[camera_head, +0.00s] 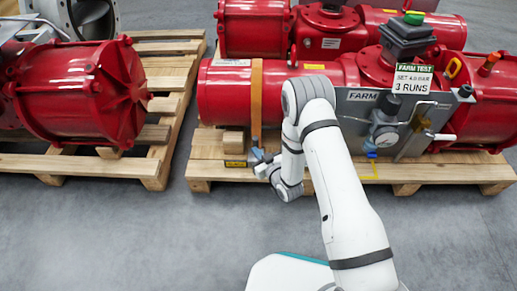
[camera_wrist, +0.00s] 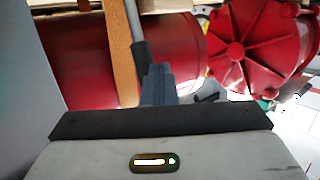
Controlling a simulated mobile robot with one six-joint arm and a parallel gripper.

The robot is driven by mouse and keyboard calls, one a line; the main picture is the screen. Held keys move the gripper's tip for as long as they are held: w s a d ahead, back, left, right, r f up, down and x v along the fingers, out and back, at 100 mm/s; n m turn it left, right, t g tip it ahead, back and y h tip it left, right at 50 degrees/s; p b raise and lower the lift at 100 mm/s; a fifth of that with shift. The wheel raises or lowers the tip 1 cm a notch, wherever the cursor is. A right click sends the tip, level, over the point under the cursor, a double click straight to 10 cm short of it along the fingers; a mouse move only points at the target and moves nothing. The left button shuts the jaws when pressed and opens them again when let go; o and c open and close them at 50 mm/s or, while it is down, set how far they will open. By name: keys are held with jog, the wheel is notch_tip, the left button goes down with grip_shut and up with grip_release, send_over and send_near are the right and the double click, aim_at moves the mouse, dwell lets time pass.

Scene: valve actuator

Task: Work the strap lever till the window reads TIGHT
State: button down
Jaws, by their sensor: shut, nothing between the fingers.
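An orange strap (camera_head: 257,90) runs down over the red cylinder of the right-hand actuator, and also shows in the wrist view (camera_wrist: 121,50). A grey lever with a dark grip (camera_wrist: 140,52) stands beside the strap in the wrist view. My gripper (camera_head: 262,160) is low in front of the pallet, just below the strap's lower end. In the wrist view its fingers (camera_wrist: 158,82) are shut and empty, close beside the grip's end; I cannot tell whether they touch it. No window reading is legible.
The right-hand pallet (camera_head: 205,170) carries red actuators, a gauge panel (camera_head: 360,103) and a "FARM TEST" sign (camera_head: 412,80). Another pallet (camera_head: 155,170) with a red actuator (camera_head: 80,95) stands at left. Grey floor (camera_head: 120,235) in front is clear.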

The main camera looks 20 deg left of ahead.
jog(key=shift+w+a+r, duration=0.2)
jog(key=shift+w+r, duration=0.15)
jog(key=shift+w, duration=0.45)
jog(key=shift+w+a+r, duration=0.15)
jog(key=shift+w+r, duration=0.2)
jog(key=shift+w, duration=0.4)
jog(key=shift+w+a+r, duration=0.2)
jog(key=shift+w+r, duration=0.15)
jog(key=shift+w, duration=0.45)
dwell(2.1)
jog(key=s+d+f+b, duration=0.1)
jog(key=s+f+b, duration=0.1)
jog(key=s, duration=0.5)
jog(key=shift+d+f, duration=0.3)
jog(key=shift+f, duration=0.2)
dwell(0.5)
jog(key=s, duration=0.1)
jog(key=s+f+b, duration=0.1)
jog(key=s, duration=0.1)
jog(key=s+d+f+b, duration=0.1)
jog(key=shift+s, duration=0.25)
dwell(0.4)
jog(key=shift+r, duration=0.1)
dwell(0.6)
